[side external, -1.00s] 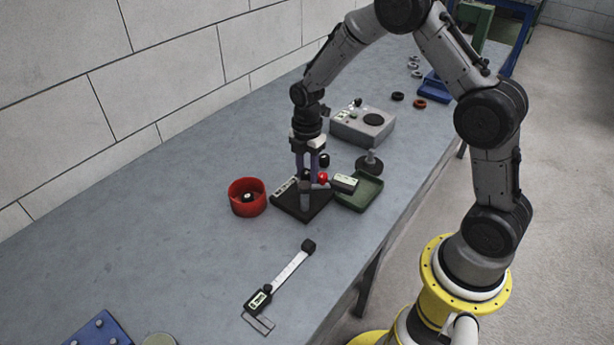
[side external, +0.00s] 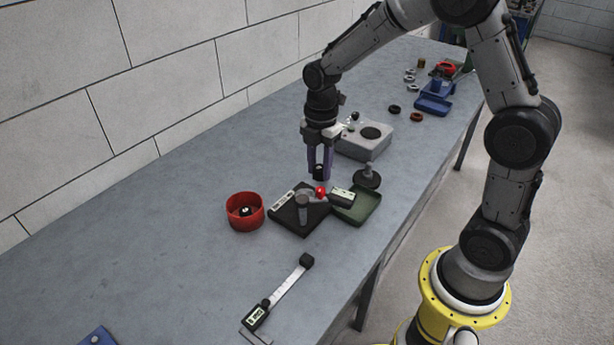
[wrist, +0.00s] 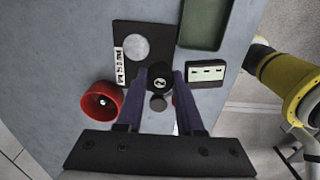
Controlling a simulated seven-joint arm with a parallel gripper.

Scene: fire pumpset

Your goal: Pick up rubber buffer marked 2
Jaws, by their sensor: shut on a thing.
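My gripper (side external: 319,174) is shut on a small black rubber buffer (side external: 319,170) and holds it above the bench, behind the dark gauge stand (side external: 283,217). The lower part of the buffer is hidden. Another black buffer (side external: 245,211) with a white mark lies in the red bowl (side external: 245,224); its mark is too small to read.
A green tray (side external: 372,208) and a small display (side external: 342,198) are right of the stand. A caliper-like tool (side external: 283,290) lies in front.

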